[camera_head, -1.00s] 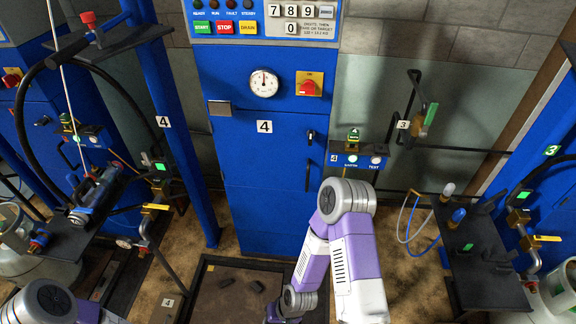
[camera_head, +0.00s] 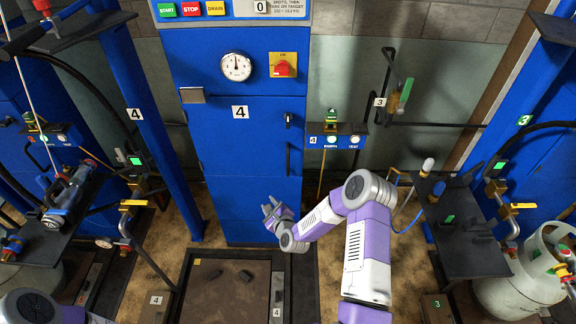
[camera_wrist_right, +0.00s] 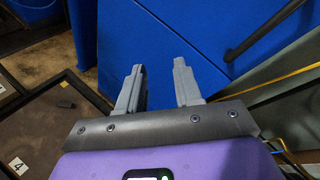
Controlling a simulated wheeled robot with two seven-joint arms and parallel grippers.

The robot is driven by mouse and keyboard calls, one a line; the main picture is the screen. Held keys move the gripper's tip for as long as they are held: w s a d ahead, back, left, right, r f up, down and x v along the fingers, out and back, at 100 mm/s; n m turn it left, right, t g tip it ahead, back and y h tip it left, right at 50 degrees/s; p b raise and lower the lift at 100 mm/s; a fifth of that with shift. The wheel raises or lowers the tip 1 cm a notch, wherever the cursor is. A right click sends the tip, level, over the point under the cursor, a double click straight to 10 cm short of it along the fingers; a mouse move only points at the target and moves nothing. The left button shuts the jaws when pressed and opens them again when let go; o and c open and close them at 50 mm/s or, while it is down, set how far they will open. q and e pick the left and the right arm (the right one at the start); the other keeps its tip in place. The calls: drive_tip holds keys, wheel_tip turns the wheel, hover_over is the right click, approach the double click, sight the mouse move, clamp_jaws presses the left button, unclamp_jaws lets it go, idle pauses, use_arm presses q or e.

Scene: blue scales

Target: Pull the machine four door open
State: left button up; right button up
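The machine four door (camera_head: 240,140) is a blue panel with a white "4" label, and it looks closed. A black upright handle (camera_head: 288,158) sits near its right edge, with a small black latch above it. My right gripper (camera_head: 271,205) is in front of the lower door, below and left of the handle, apart from it. In the right wrist view its two grey fingers (camera_wrist_right: 160,82) are spread with nothing between them. A dark slanting bar (camera_wrist_right: 262,35), apparently the handle, lies to their upper right. My left gripper is out of view.
A dark tray (camera_head: 220,300) lies on the floor before the machine. A small blue button box (camera_head: 337,136) is right of the door. A black side table (camera_head: 465,235) and gas cylinder (camera_head: 520,290) stand at right. A blue post (camera_head: 150,140) stands left.

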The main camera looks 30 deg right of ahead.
sight(288, 165)
drive_tip(key=w+d+r+m+t+h, duration=0.25)
drive_tip(key=d+r+m+h, duration=0.3)
drive_tip(key=d+m, duration=0.45)
drive_tip(key=shift+y, duration=0.25)
drive_tip(key=shift+r+b+x, duration=0.15)
drive_tip(key=shift+b+x, duration=0.4)
drive_tip(key=shift+x, duration=1.3)
drive_tip(key=shift+r+b+x, duration=0.1)
drive_tip(key=shift+b+x, duration=0.45)
drive_tip(key=shift+x, duration=1.35)
drive_tip(key=shift+s+d, duration=0.1)
drive_tip(key=shift+d, duration=0.05)
drive_tip(key=shift+c, duration=0.3)
clamp_jaws()
